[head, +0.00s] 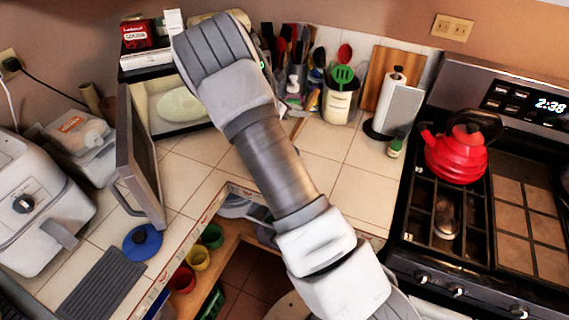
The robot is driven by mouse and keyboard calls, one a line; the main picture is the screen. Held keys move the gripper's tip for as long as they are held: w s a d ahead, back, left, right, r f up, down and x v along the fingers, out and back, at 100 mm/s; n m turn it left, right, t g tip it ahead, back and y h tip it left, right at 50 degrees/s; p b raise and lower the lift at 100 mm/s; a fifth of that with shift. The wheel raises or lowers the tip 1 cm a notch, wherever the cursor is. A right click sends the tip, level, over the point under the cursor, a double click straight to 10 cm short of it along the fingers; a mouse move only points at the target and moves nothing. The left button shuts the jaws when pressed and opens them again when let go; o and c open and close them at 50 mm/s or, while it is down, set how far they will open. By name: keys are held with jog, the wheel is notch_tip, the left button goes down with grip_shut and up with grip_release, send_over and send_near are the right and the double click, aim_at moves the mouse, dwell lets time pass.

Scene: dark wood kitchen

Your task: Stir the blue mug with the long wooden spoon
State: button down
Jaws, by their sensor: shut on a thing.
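My arm crosses the head view from the lower right to the upper left, and its upper end is over the microwave area. My gripper is hidden behind the arm, so what it holds does not show. A thin wood-coloured piece (298,128) shows just right of the arm on the counter; I cannot tell whether it is the long wooden spoon. I cannot make out a blue mug. A round blue lid-like object with a dark knob (142,243) lies on the left counter. A red cup (182,280), yellow cup (198,259) and green cup (212,236) are below the counter edge.
A microwave (178,104) stands behind my arm with its door (140,160) swung open. An air fryer (35,205) is at left. A utensil crock (338,104), paper towel holder (400,108) and red kettle (456,152) stand to the right. Tiled counter between is mostly clear.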

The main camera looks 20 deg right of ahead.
aim_at(299, 122)
jog(key=shift+r+p, duration=1.75)
jog(key=shift+r, duration=1.1)
jog(key=shift+r, duration=0.15)
notch_tip(299, 122, up, 4)
jog(key=shift+f+p, duration=0.15)
jog(key=shift+p, duration=0.4)
jog(key=s+a+n+t+y+b, duration=0.3)
jog(key=s+a+n+t, duration=0.1)
jog(key=a, duration=0.4)
jog(key=s+a+f+n+t+y+b, duration=0.1)
jog(key=s+a+n+t+y+b, duration=0.3)
jog(key=a, duration=0.5)
jog(key=s+n, duration=0.2)
jog(key=n, duration=0.1)
jog(key=shift+f+n+y, duration=0.3)
